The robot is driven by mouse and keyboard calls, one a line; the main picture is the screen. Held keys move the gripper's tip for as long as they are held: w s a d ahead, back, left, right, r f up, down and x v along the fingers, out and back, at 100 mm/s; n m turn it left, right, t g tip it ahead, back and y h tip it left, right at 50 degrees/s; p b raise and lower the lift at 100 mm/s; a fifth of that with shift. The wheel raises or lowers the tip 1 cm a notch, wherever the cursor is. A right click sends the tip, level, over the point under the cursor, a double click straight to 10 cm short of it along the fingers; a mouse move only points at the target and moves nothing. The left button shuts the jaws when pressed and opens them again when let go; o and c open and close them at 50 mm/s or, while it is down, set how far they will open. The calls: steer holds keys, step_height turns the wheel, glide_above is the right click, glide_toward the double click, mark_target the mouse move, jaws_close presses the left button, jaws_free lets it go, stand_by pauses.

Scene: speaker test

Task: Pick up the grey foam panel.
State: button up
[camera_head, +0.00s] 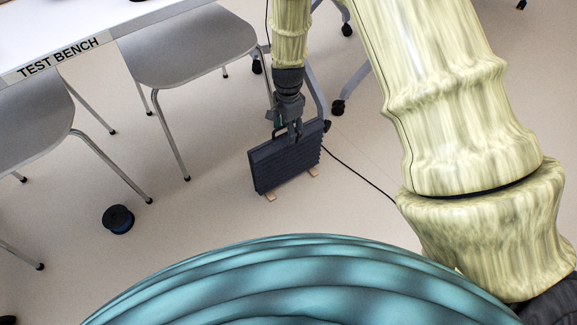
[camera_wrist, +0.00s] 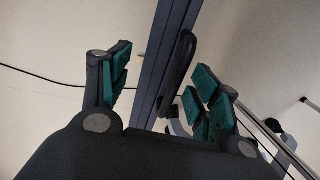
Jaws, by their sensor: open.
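The grey foam panel (camera_head: 285,168) stands upright on the floor on small wooden feet (camera_head: 270,197), with a dark handle (camera_head: 281,132) on its top edge. My gripper (camera_head: 296,133) is above the panel's top edge in the head view, pointing down. In the wrist view the panel (camera_wrist: 163,60) and its black handle (camera_wrist: 180,70) run between the two fingers of my gripper (camera_wrist: 165,85), which stand apart with teal pads. A gap shows between the left finger and the panel. The right finger is close to the handle; I cannot tell whether it touches.
Grey chairs (camera_head: 190,45) stand at the left beside the white test bench (camera_head: 25,25). A dark blue spool (camera_head: 118,219) lies on the floor. A black cable (camera_head: 355,170) runs from near the panel to the right.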

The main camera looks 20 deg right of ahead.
steer(key=b, duration=0.4)
glide_above(288, 156)
steer(key=w, duration=0.2)
steer(key=shift+f, duration=2.55)
steer(key=shift+w+d, duration=0.2)
steer(key=shift+d, duration=0.2)
jaws_close()
